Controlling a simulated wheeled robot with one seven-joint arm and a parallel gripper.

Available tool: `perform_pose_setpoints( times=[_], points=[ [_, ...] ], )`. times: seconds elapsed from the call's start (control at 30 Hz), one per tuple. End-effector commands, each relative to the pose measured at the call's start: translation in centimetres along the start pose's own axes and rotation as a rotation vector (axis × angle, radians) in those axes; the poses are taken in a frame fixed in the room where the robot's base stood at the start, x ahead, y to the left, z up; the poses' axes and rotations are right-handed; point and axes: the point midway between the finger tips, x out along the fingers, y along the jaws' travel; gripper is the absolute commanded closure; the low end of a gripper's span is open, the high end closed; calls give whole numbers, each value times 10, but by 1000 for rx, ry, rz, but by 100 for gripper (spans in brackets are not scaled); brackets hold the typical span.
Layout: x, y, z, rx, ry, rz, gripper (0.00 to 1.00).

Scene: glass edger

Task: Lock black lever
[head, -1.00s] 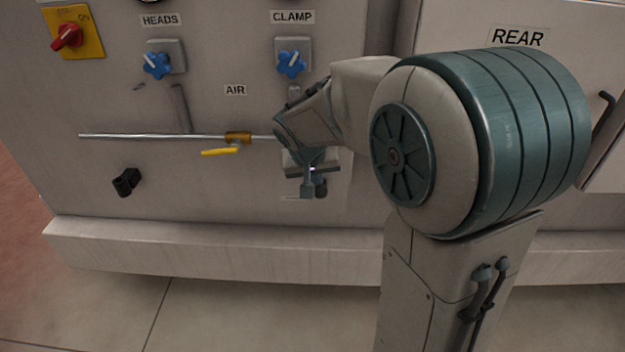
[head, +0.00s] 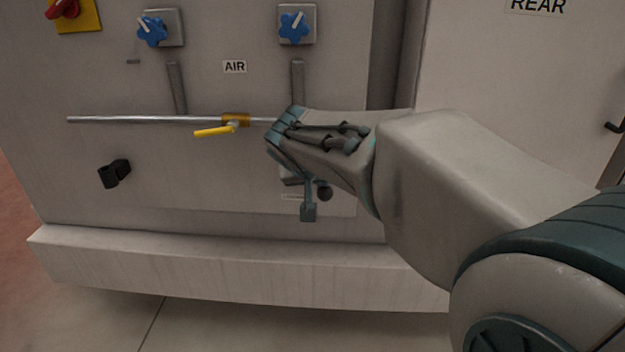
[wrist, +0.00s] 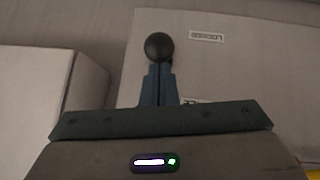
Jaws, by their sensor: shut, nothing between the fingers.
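The black lever's round knob (head: 324,193) shows in the head view low on the panel, just right of my gripper's fingers. In the wrist view the dark ball (wrist: 159,46) sits straight beyond the fingertips. My gripper (head: 308,213) points down in front of the panel. In the wrist view its two fingers (wrist: 158,72) are together with nothing between them, and their tips overlap the ball's lower edge. I cannot tell whether they touch it. The lever's shaft is hidden behind the fingers. A small white label (wrist: 206,36), upside down and seeming to read LOCKED, lies right of the ball.
A metal air pipe with a yellow valve handle (head: 214,131) runs across the panel left of my gripper. Blue knobs (head: 294,27) are above. A black fitting (head: 115,173) sticks out at lower left. A pale ledge (head: 200,265) juts out below.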

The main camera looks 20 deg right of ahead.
Motion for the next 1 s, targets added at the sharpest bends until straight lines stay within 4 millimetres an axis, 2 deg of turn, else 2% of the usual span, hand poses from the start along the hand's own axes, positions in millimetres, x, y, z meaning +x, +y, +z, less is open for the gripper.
perform_pose_setpoints(
  times=[0.03, 0.7, 1.0],
  points=[
    [8, -2, 9, 2, 21, 2, 100],
    [15, -14, 37, 27, 280, 26, 100],
    [22, -19, 49, 28, 282, 23, 100]
  ],
)
